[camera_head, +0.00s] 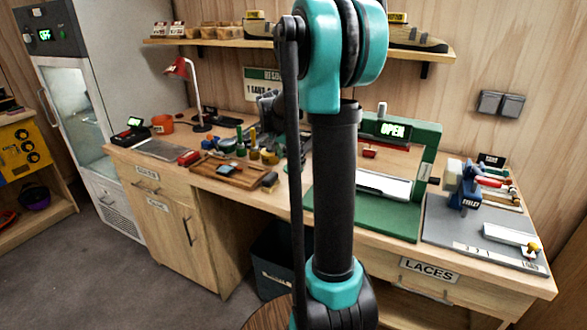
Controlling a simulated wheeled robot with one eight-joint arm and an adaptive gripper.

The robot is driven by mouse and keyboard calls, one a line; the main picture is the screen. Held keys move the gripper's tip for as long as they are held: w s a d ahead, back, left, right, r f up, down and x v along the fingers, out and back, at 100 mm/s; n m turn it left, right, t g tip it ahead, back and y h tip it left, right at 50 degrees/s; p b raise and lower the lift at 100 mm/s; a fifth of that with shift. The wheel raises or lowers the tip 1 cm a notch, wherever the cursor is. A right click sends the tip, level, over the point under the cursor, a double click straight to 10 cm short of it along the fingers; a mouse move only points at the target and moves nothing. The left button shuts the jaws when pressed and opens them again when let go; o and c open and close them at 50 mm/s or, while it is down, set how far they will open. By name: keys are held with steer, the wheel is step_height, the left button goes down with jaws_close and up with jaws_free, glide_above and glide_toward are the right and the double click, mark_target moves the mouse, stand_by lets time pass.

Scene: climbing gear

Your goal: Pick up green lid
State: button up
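I cannot single out a green lid for certain. A wooden tray (207,173) on the workbench holds several small items, some green, too small to tell apart. A large green machine (424,150) with a lit "OPEN" display stands on the bench right of my arm. My teal and black arm rises through the middle of the view and hides part of the bench and machine.
The wooden workbench (480,277) runs along the wall. A blue vise (468,190) is on a grey mat (445,231) at right. A tall cabinet (95,60) stands left. Grey floor (95,265) is clear at front left.

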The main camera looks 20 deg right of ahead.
mark_target(293, 166)
steer(key=shift+x, duration=1.35)
steer(key=shift+c, duration=0.4)
steer(key=c, duration=0.6)
steer(key=shift+c, duration=0.2)
steer(key=shift+s+r, duration=0.1)
